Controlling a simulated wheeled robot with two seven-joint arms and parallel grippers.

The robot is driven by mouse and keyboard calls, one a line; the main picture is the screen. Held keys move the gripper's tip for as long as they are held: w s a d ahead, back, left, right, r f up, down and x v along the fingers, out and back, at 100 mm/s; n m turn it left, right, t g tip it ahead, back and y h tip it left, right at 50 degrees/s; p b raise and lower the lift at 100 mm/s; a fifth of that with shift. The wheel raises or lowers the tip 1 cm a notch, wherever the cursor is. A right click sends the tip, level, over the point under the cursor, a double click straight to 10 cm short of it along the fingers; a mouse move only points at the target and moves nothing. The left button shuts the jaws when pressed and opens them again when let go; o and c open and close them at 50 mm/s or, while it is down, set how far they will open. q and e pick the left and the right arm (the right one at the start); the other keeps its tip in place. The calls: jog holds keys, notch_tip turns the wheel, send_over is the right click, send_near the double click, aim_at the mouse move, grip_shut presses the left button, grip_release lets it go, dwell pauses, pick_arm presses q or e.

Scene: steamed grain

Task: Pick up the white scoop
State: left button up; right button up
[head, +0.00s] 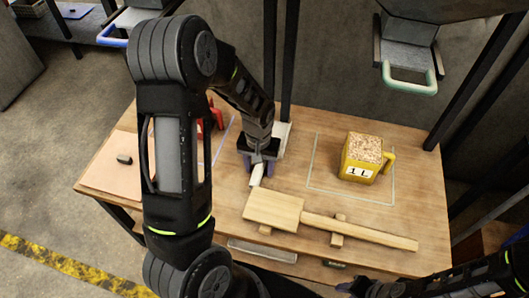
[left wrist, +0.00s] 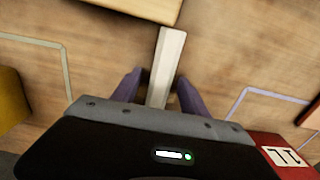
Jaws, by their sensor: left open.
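The white scoop lies on the wooden table, partly hidden by my left gripper in the head view. Its pale handle (head: 256,175) points toward the front, and a white part (head: 282,137) shows behind the gripper. My left gripper (head: 258,165) points down over the scoop with its purple fingers open. In the left wrist view the handle (left wrist: 167,60) runs between the two spread fingers of the gripper (left wrist: 160,88), with a gap on each side. Whether the fingers are at handle height, I cannot tell. My right gripper (head: 362,288) is dark and partly visible at the bottom edge.
A yellow 1 L measure (head: 352,172) full of grain stands in a marked square on the right. A wooden mallet-like tool (head: 273,210) lies on supports in front of the scoop. A red container (head: 217,116) is partly hidden behind my left arm.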

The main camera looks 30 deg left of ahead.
dwell(0.3)
pick_arm(q)
grip_shut()
dwell(0.4)
dwell(0.9)
